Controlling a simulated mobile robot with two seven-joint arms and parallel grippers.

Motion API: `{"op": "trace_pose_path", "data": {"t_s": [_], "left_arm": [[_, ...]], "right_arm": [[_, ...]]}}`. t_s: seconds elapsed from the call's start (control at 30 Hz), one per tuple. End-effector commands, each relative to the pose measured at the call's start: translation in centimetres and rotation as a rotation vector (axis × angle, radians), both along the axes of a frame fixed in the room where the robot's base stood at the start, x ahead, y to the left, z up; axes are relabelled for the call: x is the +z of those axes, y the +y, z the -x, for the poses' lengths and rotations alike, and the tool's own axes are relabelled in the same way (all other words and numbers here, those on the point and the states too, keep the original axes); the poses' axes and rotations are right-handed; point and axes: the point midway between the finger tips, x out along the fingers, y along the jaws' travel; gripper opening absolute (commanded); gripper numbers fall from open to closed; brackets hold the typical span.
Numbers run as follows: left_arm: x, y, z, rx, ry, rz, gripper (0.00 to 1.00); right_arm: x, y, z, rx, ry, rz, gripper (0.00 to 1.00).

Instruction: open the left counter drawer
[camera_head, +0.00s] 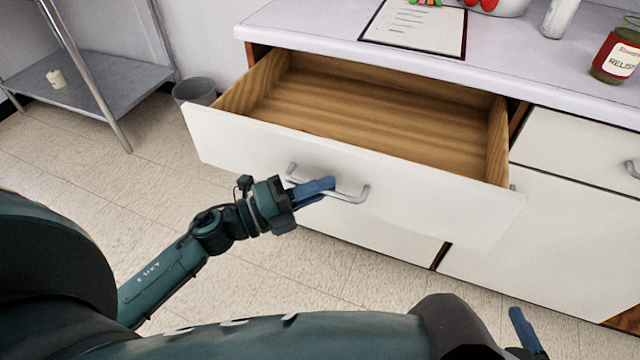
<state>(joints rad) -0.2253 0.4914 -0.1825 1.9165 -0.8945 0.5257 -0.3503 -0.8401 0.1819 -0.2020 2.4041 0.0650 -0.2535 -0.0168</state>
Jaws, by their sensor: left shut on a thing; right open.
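The left counter drawer (400,178) is pulled well out from the counter. It has a white front and a bare wooden inside, and it looks empty. Its curved metal handle (352,196) is on the drawer front. My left gripper (318,188) is at the handle, its blue fingers shut on the handle's left half. The fingers hide part of the handle. My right gripper (526,332) shows only in part at the bottom right edge, with a blue finger visible. It is open, apart from the drawer and the handle.
The white countertop (330,30) holds a printed sheet (415,27), a relish jar (616,56) and a white container. A second closed drawer (580,150) is at the right. A grey bin (195,91) and a metal shelf (100,90) stand at the left. The tiled floor is clear.

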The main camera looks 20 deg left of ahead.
Motion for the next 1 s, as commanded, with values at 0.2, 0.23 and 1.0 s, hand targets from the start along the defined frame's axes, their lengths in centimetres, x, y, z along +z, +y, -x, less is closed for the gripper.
{"op": "trace_pose_path", "data": {"t_s": [0.2, 0.23, 1.0], "left_arm": [[0.0, 0.0, 0.0, -0.001, 0.001, -0.001, 0.12], [0.0, 0.0, 0.0, -0.001, 0.001, -0.001, 0.14], [-0.4, 1.3, 1.2, 0.0, 0.004, -0.002, 0.33]], "right_arm": [[0.0, 0.0, 0.0, 0.0, 0.0, 0.0, 0.9], [0.0, 0.0, 0.0, 0.0, 0.0, 0.0, 0.9], [-0.4, 0.2, 0.1, 0.004, 0.006, 0.0, 0.9]]}}
